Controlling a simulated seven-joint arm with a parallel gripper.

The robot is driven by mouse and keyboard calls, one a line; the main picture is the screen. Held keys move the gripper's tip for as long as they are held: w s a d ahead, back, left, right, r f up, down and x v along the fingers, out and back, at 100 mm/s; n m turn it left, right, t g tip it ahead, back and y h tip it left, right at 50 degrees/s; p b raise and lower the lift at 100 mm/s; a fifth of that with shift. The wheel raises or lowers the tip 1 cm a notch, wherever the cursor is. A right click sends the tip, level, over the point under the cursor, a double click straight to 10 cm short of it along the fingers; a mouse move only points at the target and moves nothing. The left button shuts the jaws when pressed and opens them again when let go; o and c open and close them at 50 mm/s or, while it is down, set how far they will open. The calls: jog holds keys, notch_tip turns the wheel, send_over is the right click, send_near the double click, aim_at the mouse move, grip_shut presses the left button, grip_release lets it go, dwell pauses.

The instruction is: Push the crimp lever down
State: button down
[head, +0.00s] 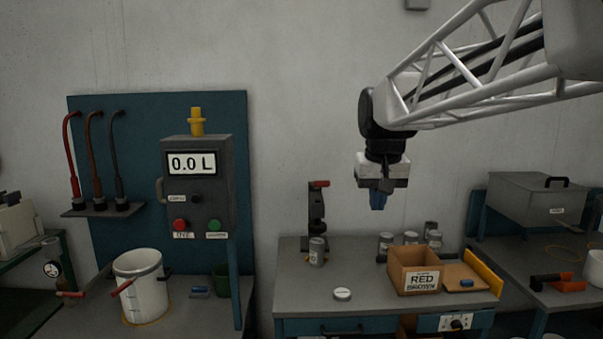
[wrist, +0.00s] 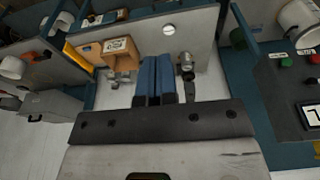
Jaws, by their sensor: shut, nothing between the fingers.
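A dark upright press (head: 316,212) stands at the back left of the middle bench. A short red-ended lever (head: 320,184) sticks out to the right at its top; I take it for the crimp lever. A grey can (head: 317,252) stands at the foot of the press; I cannot tell whether it is seated in it. My gripper (head: 378,202) points down with its blue fingers shut and empty. It is in the air, right of the lever and apart from it. In the wrist view the fingers (wrist: 153,78) are together, and the press (wrist: 188,88) shows beside them, partly hidden by my gripper's body.
A white lid (head: 342,294) lies on the bench top (head: 300,290) in front of the can. An open cardboard box marked RED BROWN (head: 421,283) and several cans (head: 410,238) stand to the right. A cabinet with a 0.0 L display (head: 197,185) stands left.

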jog(key=w+a+r, duration=0.1)
jog(key=w+r, duration=0.4)
jog(key=w, duration=0.8)
notch_tip(320, 180, up, 3)
send_over(321, 184)
jog(key=w+d, duration=0.1)
jog(key=w, duration=0.1)
jog(key=shift+w+a+f+g, duration=0.2)
jog(key=shift+w+f+g, duration=0.15)
jog(key=shift+w, duration=0.3)
jog(key=shift+f, duration=0.1)
jog(key=f, duration=1.1)
jog(key=shift+w+f, duration=0.25)
jog(key=shift+f, duration=0.15)
jog(key=shift+s+f, duration=0.3)
jog(key=shift+f, duration=0.55)
jog(key=shift+f, duration=0.15)
